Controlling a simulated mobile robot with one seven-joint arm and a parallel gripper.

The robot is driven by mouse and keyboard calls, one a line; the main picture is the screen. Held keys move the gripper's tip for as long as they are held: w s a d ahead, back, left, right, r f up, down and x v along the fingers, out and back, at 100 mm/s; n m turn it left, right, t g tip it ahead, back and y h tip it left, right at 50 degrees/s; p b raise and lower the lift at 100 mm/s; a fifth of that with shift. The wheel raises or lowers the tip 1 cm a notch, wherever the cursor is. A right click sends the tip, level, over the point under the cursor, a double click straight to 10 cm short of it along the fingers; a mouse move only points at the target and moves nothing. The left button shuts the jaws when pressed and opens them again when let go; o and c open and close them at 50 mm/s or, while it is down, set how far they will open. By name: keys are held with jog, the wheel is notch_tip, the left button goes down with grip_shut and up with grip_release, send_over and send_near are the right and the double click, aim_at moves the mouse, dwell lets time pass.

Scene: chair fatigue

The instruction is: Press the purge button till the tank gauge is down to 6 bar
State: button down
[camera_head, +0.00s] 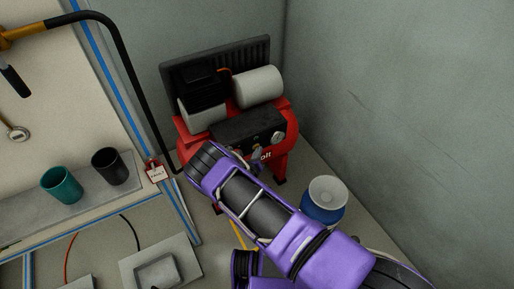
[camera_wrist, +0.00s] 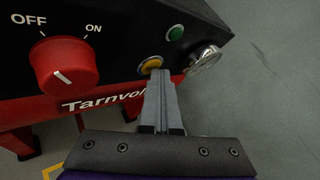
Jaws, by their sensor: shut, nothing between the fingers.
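The red compressor (camera_head: 290,125) stands in the corner, with a black control panel (camera_head: 245,125) on its front. In the wrist view the panel carries a yellow button (camera_wrist: 149,64), a green button (camera_wrist: 175,33) and a round gauge (camera_wrist: 205,57) seen nearly edge-on. No button label is readable. The gauge also shows in the head view (camera_head: 278,137), too small to read. My gripper (camera_wrist: 161,73) is shut and empty, its tips at the yellow button's lower right edge. Whether they touch it or push it in, I cannot tell.
A red knob (camera_wrist: 64,66) with OFF and ON marks is left of the buttons. A blue drum (camera_head: 322,203) with a pale top stands right of my arm. A bench (camera_head: 90,215) with a teal cup (camera_head: 61,185) and a dark cup (camera_head: 109,166) is at left.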

jog(key=shift+s+d+p, duration=0.45)
jog(key=shift+s+p, duration=0.05)
jog(key=shift+s, duration=0.15)
jog(key=shift+s+d+p, duration=0.7)
jog(key=shift+s+p, duration=0.05)
jog(key=shift+s, duration=0.3)
jog(key=shift+s+d+p, duration=0.7)
jog(key=shift+s+p, duration=0.05)
jog(key=shift+s, duration=0.3)
